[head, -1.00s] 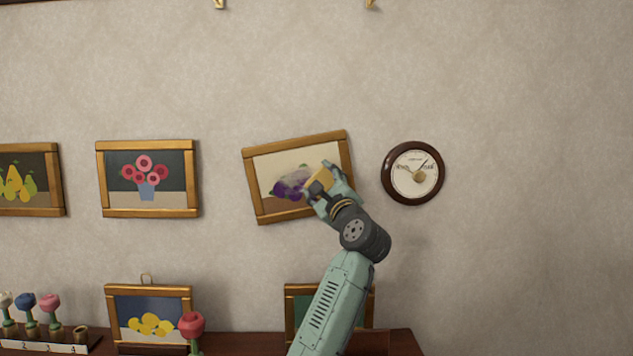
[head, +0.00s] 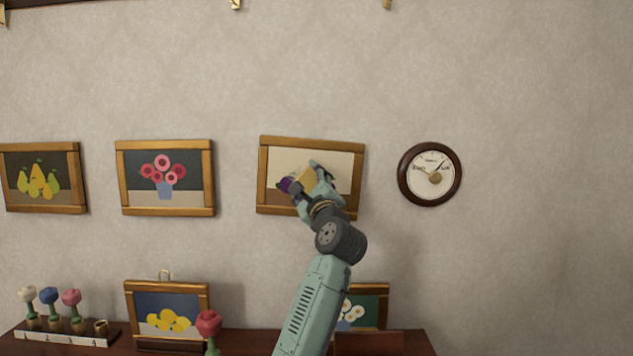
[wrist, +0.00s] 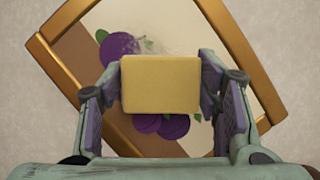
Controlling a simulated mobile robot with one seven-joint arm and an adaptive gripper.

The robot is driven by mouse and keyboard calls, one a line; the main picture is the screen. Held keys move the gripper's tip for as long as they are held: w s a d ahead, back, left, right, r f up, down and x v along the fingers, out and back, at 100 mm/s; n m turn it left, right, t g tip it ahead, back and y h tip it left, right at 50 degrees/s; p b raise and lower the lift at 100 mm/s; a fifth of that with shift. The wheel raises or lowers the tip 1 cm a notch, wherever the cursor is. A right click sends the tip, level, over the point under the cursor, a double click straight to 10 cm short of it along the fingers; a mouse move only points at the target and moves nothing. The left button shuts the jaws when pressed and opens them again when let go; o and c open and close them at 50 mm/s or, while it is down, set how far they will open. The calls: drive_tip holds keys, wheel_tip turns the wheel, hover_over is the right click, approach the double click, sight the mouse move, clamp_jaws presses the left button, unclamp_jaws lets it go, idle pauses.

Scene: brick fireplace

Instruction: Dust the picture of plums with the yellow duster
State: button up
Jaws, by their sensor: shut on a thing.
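The picture of plums (head: 340,164) hangs on the wall in a gold-brown frame, tilted slightly down to the right. My gripper (head: 308,182) is in front of its lower middle, shut on the yellow duster (head: 304,180), and hides most of the plums. In the wrist view the duster (wrist: 160,83) is a yellow block between the two fingers, over the middle of the picture (wrist: 190,30). Purple plums show above left of it and below it. A greyish smudge shows just above the duster. I cannot tell whether the duster touches the picture.
A round dial (head: 430,174) hangs close to the right. A flower picture (head: 165,178) and a pear picture (head: 40,178) hang to the left. Below, a shelf (head: 105,345) bears a lemon picture (head: 168,312), a white-flower picture (head: 370,305), a red flower (head: 208,323) and a flower rack (head: 70,338).

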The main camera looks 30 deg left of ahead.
sight(335, 181)
drive_tip(key=shift+s+a+p, duration=0.2)
drive_tip(key=shift+s+a, duration=0.3)
drive_tip(key=shift+a, duration=0.25)
drive_tip(key=shift+s+a+p, duration=0.25)
drive_tip(key=shift+s+a, duration=0.2)
drive_tip(key=shift+a, duration=0.3)
drive_tip(key=shift+s+a+p, duration=0.2)
drive_tip(key=shift+s+a, duration=0.3)
drive_tip(key=shift+a, duration=0.25)
drive_tip(key=shift+w+r+p, duration=0.15)
drive_tip(key=shift+r+p, duration=0.15)
drive_tip(key=shift+p, duration=0.1)
drive_tip(key=shift+w+d+f, duration=0.1)
drive_tip(key=shift+w+d, duration=0.25)
drive_tip(key=shift+d, duration=0.25)
drive_tip(key=shift+w+d+r, duration=0.1)
drive_tip(key=shift+w+d, duration=0.2)
drive_tip(key=shift+d, duration=0.35)
drive_tip(key=shift+w+d+f, duration=0.1)
drive_tip(key=shift+w+d, duration=0.25)
drive_tip(key=shift+d, duration=0.25)
drive_tip(key=shift+w+d+p, duration=0.1)
drive_tip(key=shift+w+d, duration=0.6)
drive_tip(key=shift+d, duration=0.4)
drive_tip(key=shift+w+d+p, duration=0.1)
drive_tip(key=shift+w+d, duration=0.65)
drive_tip(key=shift+d, duration=0.4)
drive_tip(key=shift+w+d+p, duration=0.1)
drive_tip(key=shift+w+d, duration=0.6)
drive_tip(key=shift+d, duration=0.4)
